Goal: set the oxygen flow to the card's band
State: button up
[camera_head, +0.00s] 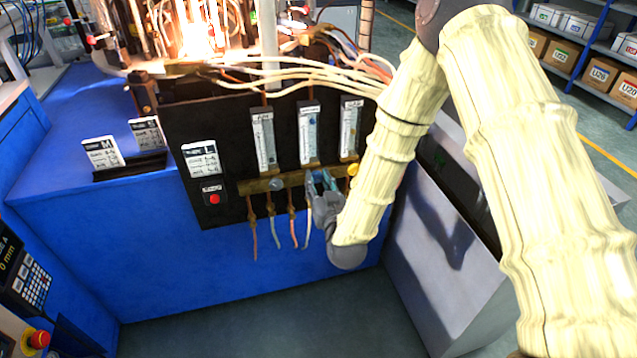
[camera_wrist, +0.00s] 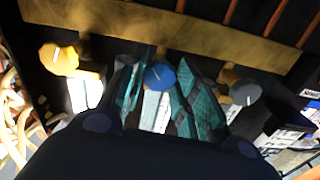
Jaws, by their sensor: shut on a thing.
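My gripper (camera_head: 322,185) is at the brass manifold (camera_head: 245,187), below the middle flow tube (camera_head: 309,138). In the wrist view its teal fingers (camera_wrist: 160,95) are shut around the blue knob (camera_wrist: 158,76). In the head view the gripper hides that knob.
A grey knob (camera_head: 277,184) and a yellow knob (camera_head: 352,169) flank my gripper. Flow tubes stand left (camera_head: 263,140) and right (camera_head: 350,127). A red button (camera_head: 214,198) sits below the card. Hoses hang beneath the manifold. A flame (camera_head: 197,42) burns above; a grey cabinet (camera_head: 420,270) stands right.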

jog(key=shift+m, duration=1.2)
jog(key=o, duration=1)
jog(key=shift+s, duration=0.15)
jog(key=v, duration=1.1)
jog(key=shift+s+d, duration=0.2)
jog(key=shift+s, duration=0.15)
